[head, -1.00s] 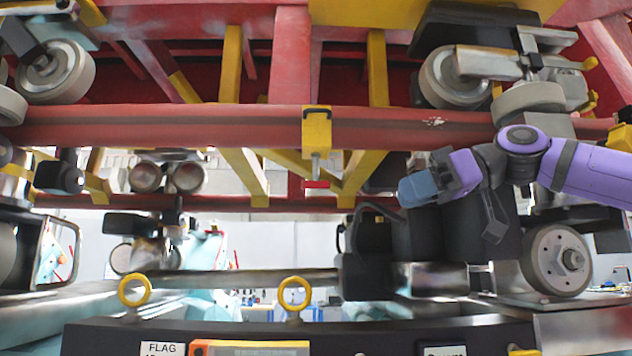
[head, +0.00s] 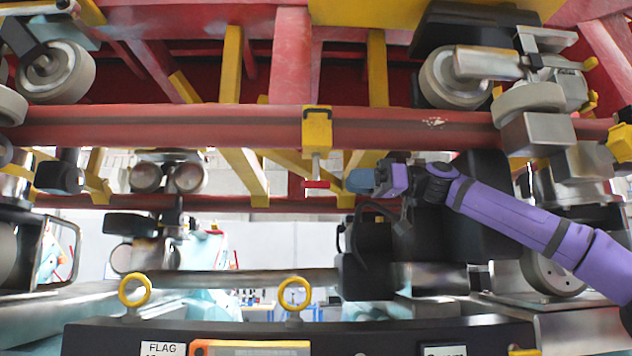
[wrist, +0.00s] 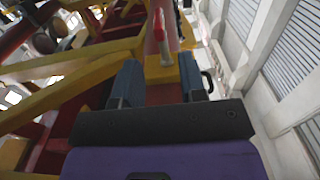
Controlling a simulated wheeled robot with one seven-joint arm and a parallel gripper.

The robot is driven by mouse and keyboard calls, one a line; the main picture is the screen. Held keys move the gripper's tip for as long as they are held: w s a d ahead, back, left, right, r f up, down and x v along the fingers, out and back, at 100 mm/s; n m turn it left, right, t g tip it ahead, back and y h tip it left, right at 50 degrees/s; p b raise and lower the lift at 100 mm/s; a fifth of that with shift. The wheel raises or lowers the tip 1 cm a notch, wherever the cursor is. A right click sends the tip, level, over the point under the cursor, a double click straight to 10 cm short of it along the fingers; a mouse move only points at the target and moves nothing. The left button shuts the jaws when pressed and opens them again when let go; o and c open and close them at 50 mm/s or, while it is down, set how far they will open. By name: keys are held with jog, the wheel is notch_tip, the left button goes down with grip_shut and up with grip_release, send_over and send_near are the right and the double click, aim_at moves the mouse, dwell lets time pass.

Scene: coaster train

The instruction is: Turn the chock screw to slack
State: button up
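A yellow bracket (head: 317,130) sits on the red beam near the middle of the head view. A short metal stem (head: 316,165) hangs below it; I take this to be the chock screw, though no label shows. In the wrist view a metal stem with a red end (wrist: 158,22) rises from a yellow block (wrist: 158,70), ahead of and between my fingers. My gripper (head: 361,181) is to the right of the stem and a little lower in the head view, apart from it. In the wrist view its two blue fingers (wrist: 159,64) are spread, with nothing held.
The red beam (head: 220,127) runs across above my gripper, with yellow struts (head: 244,176) behind. A dark housing with cables (head: 368,260) is below my gripper. Wheels (head: 455,78) are at upper right. A dark panel with yellow rings (head: 295,293) crosses the front.

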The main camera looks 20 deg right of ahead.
aim_at(319, 180)
jog(key=x, duration=0.8)
jog(key=shift+w+a+f, duration=0.1)
jog(key=shift+a, duration=0.3)
grip_shut()
